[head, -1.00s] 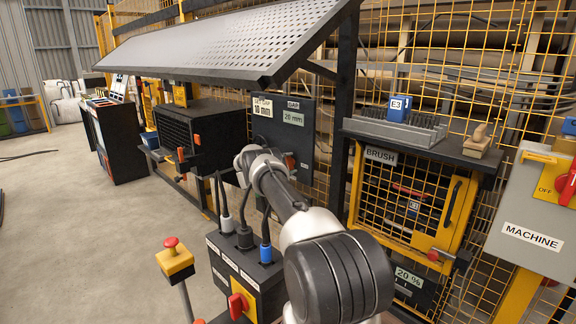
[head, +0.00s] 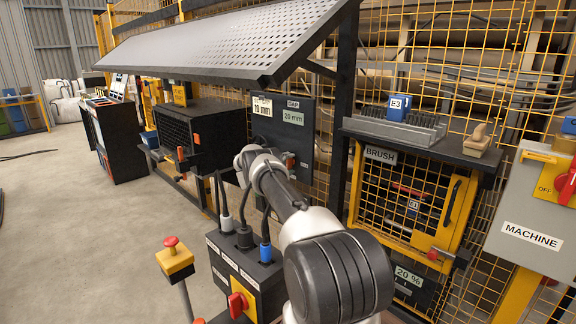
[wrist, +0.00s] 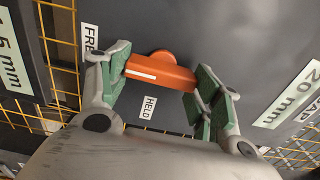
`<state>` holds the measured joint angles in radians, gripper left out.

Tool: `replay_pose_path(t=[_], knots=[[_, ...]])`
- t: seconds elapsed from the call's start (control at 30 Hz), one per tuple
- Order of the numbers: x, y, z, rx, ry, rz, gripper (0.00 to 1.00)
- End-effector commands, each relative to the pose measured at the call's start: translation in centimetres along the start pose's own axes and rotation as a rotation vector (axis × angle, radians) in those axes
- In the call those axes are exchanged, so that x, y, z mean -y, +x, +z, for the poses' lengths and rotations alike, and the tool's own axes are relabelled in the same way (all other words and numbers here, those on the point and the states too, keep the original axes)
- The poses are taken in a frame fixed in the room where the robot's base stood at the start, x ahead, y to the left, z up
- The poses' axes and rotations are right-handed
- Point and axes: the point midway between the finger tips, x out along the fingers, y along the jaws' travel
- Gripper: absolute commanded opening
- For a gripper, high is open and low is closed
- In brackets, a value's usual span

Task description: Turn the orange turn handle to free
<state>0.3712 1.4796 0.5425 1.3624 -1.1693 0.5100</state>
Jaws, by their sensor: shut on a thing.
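The orange turn handle (wrist: 165,74) is a short bar with a white stripe on a dark panel, in the middle of the wrist view. My gripper (wrist: 160,76) is shut on it, one green-padded finger at each end of the bar. The striped end points left, toward the partly covered FREE label (wrist: 90,40). The HELD label (wrist: 149,107) is below the bar. In the head view my arm hides most of the handle; only a dim orange patch shows beside my gripper.
The panel carries gap labels, one reading 20 mm (head: 292,117). A sloping perforated sheet (head: 230,45) overhangs it. A black box with cable plugs (head: 245,270) stands below my arm. A BRUSH cage (head: 410,200) is to the right. Open floor lies left.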

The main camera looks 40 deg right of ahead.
Motion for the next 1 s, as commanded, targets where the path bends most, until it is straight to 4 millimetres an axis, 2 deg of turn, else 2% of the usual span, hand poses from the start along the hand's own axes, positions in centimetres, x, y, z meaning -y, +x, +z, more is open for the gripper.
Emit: replay_pose_path(t=[0.17,0.2,0.3,0.63,0.73,0.87,1.0], knots=[[-0.2,-0.1,-0.1,-0.002,-0.001,0.004,0.4],[-0.2,-0.1,-0.1,-0.002,-0.001,0.004,0.68],[-0.2,-0.1,-0.1,-0.001,-0.001,0.003,0.86],[-0.1,-0.1,0.0,0.0,-0.001,0.002,0.86],[-0.1,-0.6,0.1,0.001,-0.002,0.002,0.86],[0.0,-2.6,0.1,0.002,-0.004,0.002,0.86],[0.0,-5.9,0.1,0.003,-0.003,0.003,0.86]])
